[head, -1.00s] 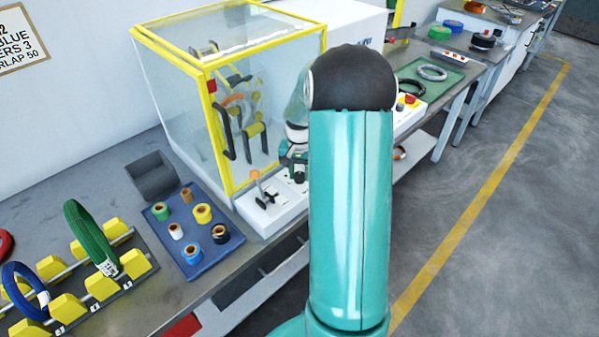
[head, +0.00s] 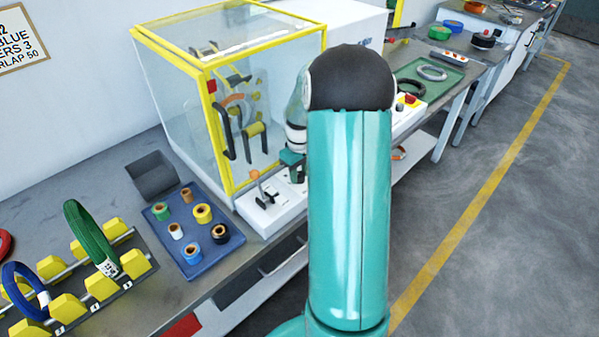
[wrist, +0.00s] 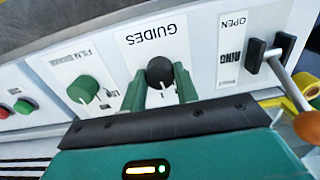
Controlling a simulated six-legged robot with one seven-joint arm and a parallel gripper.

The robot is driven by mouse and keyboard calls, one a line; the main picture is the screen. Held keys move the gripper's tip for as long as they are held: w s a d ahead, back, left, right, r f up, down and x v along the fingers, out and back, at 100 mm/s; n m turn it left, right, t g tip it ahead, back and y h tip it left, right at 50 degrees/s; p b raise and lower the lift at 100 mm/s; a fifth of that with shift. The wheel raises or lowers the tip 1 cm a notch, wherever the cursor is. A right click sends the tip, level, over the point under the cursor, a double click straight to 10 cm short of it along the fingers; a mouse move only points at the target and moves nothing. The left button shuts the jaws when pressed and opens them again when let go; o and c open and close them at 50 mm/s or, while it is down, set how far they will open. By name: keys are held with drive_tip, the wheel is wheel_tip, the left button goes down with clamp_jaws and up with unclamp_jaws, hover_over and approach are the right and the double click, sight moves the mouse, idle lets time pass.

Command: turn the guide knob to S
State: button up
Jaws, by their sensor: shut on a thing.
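The black guide knob (wrist: 160,71) sits on the white panel under the upside-down label GUIDES (wrist: 152,34) in the wrist view. My gripper (wrist: 160,88) is shut on it, one green finger on each side. A pale mark shows on the knob's near side. The setting letters around it are mostly hidden by the fingers, so I cannot read its setting. In the head view my gripper (head: 292,160) is at the white control panel (head: 278,208), mostly behind my arm, and the knob is hidden there.
A green knob (wrist: 83,88) and red and green buttons are left of the guide knob in the wrist view. A ring lever (wrist: 278,62) with an orange ball is right. In the head view a yellow-framed clear enclosure (head: 230,95) stands behind the panel; a blue tray (head: 192,232) of rolls lies left.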

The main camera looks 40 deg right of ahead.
sight(299, 174)
drive_tip(key=n, duration=1.3)
drive_tip(key=shift+n, duration=0.3)
idle(0.3)
drive_tip(key=o, duration=1)
drive_tip(key=shift+r, duration=0.1)
wheel_tip(299, 174, up, 14)
drive_tip(key=shift+f, duration=0.15)
